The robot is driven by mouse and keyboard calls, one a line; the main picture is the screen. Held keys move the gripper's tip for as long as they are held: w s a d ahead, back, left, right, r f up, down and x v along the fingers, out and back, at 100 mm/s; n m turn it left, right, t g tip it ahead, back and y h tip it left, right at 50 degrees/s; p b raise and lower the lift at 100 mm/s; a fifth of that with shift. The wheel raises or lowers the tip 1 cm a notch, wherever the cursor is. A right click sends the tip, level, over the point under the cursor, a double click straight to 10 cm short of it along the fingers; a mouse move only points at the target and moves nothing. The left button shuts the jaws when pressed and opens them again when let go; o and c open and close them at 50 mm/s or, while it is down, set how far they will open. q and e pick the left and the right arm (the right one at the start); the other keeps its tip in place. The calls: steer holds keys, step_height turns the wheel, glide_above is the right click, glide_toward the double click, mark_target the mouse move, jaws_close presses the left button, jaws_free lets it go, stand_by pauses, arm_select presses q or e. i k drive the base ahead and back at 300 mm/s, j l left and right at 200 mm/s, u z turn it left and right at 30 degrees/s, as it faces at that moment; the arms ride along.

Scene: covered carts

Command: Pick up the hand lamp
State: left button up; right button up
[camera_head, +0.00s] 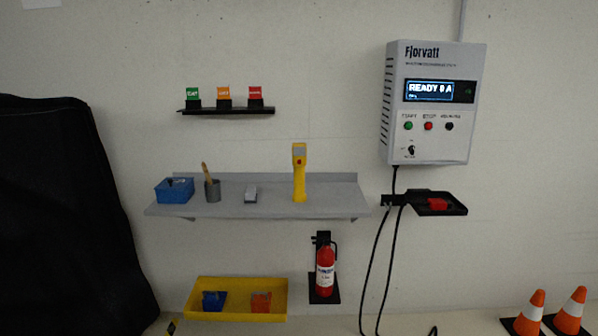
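A yellow upright tool with a grey top and a small red spot, which looks like the hand lamp (299,178), stands on the grey wall shelf (228,207), right of its middle. Nothing touches its sides. Neither of my grippers is in view.
A fire extinguisher (325,268) and yellow tray (237,313) are below. Cables hang from the control box (433,105) at right.

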mark_target(298, 151)
steer(key=i, duration=1.05)
